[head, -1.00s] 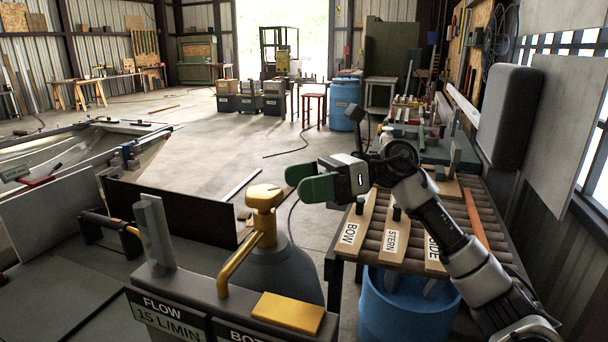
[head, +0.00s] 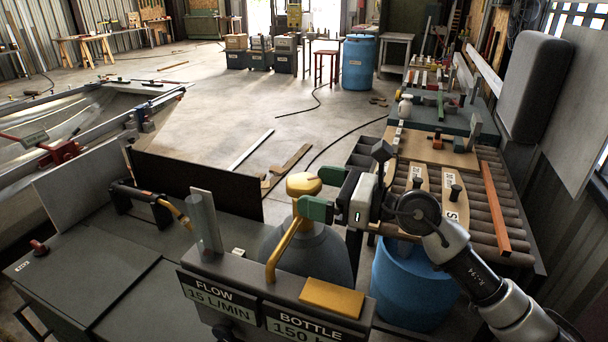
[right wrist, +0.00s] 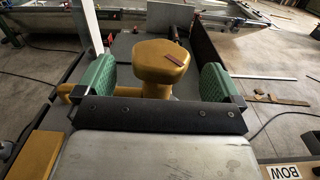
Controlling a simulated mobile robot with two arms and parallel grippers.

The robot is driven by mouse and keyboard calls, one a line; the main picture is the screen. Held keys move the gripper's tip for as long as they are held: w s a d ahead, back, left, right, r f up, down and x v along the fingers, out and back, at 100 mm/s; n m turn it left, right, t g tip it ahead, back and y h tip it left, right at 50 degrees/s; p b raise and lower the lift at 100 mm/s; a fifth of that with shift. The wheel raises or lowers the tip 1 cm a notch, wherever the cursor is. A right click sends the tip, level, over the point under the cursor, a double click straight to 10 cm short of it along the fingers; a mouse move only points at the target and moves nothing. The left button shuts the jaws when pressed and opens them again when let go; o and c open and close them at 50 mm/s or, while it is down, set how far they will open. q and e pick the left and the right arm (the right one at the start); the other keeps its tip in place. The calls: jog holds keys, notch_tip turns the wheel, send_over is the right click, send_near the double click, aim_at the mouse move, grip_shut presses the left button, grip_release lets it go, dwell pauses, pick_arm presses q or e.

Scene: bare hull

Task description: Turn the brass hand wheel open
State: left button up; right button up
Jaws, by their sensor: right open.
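The brass hand wheel (head: 303,185) sits on top of a grey bottle (head: 325,262), above a brass pipe. My right gripper (head: 314,192) is open and comes in from the right, its green fingertips close beside the wheel. In the right wrist view the wheel (right wrist: 160,62) stands between the two spread green fingers, with a gap on each side. A small dark red mark shows on its top. I cannot tell whether a finger touches it. My left gripper is not in view.
A panel with FLOW and BOTTLE labels (head: 218,298) and a yellow block (head: 332,297) stand in front of the bottle. A grey post (head: 206,222) rises left of the wheel. A roller table (head: 490,215) with labelled boards and a blue barrel (head: 410,290) are to the right.

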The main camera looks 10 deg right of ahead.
aim_at(303, 187)
jog(key=x, duration=0.2)
jog(key=shift+w+a+r+p, duration=0.15)
jog(key=shift+a+p, duration=0.05)
jog(key=shift+p, duration=0.1)
jog(key=shift+w+a+f, duration=0.2)
jog(key=shift+w+a, duration=0.05)
jog(key=shift+a, duration=0.1)
